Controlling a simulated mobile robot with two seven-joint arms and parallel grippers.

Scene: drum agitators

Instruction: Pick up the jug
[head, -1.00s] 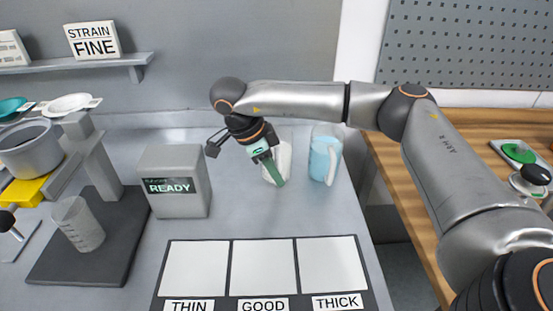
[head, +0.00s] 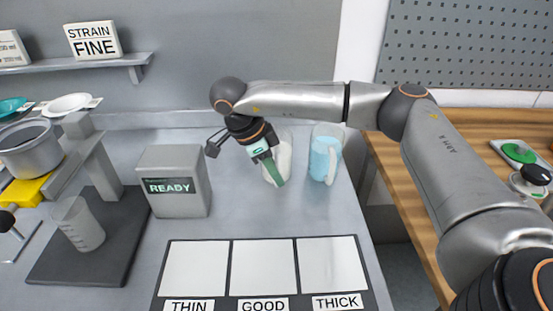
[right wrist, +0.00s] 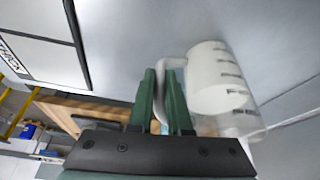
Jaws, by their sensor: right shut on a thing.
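A jug with white contents (head: 285,150) is at the back of the grey bench, partly hidden behind my right gripper (head: 275,180) in the head view. In the right wrist view the jug (right wrist: 222,85) is clear-walled with dark graduation marks. The green fingers of my right gripper (right wrist: 163,85) are shut on its pale handle. I cannot tell whether its base touches the bench. A second jug with light blue contents (head: 322,155) stands just to the right, apart from the gripper. My left gripper is not in view.
A grey READY box (head: 178,190) stands left of the gripper. A board with THIN, GOOD and THICK squares (head: 263,268) lies in front. A clear beaker (head: 78,225) stands on a dark base at left. Bare bench lies between the jugs and the board.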

